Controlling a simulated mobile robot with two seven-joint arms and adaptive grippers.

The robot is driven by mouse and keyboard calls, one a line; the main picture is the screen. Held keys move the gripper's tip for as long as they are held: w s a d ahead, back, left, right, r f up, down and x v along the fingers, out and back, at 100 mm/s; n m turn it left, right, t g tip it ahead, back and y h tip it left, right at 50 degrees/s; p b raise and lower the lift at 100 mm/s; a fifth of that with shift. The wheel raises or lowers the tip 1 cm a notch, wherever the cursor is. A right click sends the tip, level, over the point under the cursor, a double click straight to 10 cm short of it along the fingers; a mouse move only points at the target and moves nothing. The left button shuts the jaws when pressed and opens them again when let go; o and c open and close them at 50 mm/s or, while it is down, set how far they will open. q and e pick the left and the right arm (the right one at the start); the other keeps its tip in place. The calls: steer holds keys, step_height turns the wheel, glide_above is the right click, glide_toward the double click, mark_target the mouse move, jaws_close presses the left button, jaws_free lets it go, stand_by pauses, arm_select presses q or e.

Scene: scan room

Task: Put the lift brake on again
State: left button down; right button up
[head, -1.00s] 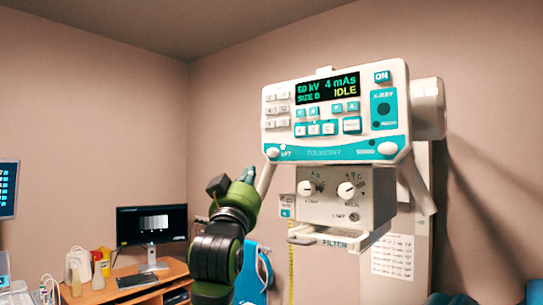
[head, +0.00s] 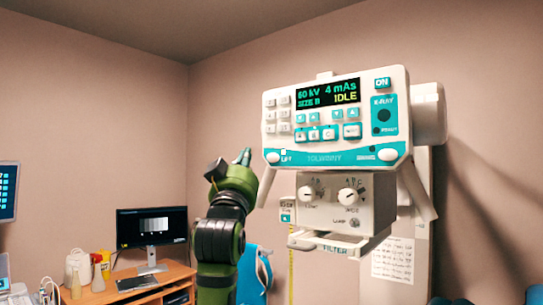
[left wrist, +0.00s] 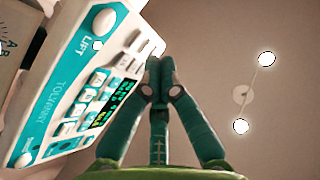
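The white control head (head: 335,120) with its teal trim carries the lift brake knob (head: 273,156), a round white button at its lower left corner beside the LIFT label. In the left wrist view the lift knob (left wrist: 103,20) is at the upper left, with a small bright round lamp (left wrist: 97,45) beside it. My left gripper (head: 243,157) is just left of that corner, pointing up, apart from the knob. In the left wrist view its fingers (left wrist: 160,66) meet at the tips with nothing seen between them. My right gripper is out of view.
Another white knob (head: 388,154) is at the panel's lower right. Below hangs a collimator box (head: 334,212) with two dials and a filter tray (head: 325,242). A desk (head: 128,287) with a monitor (head: 152,225) stands at the left.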

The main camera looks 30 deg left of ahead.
mark_target(273, 158)
arm_select(q)
steer(key=w+p, duration=0.2)
steer(key=w, duration=0.4)
steer(key=shift+d, duration=0.3)
steer(key=shift+w, duration=0.15)
stand_by(1.0)
steer(key=shift+w, duration=0.25)
steer(key=shift+w+p, duration=0.4)
steer(key=shift+p, duration=0.05)
stand_by(0.6)
steer(key=shift+s, duration=0.15)
steer(key=shift+s+b, duration=0.4)
steer(key=shift+s, duration=0.25)
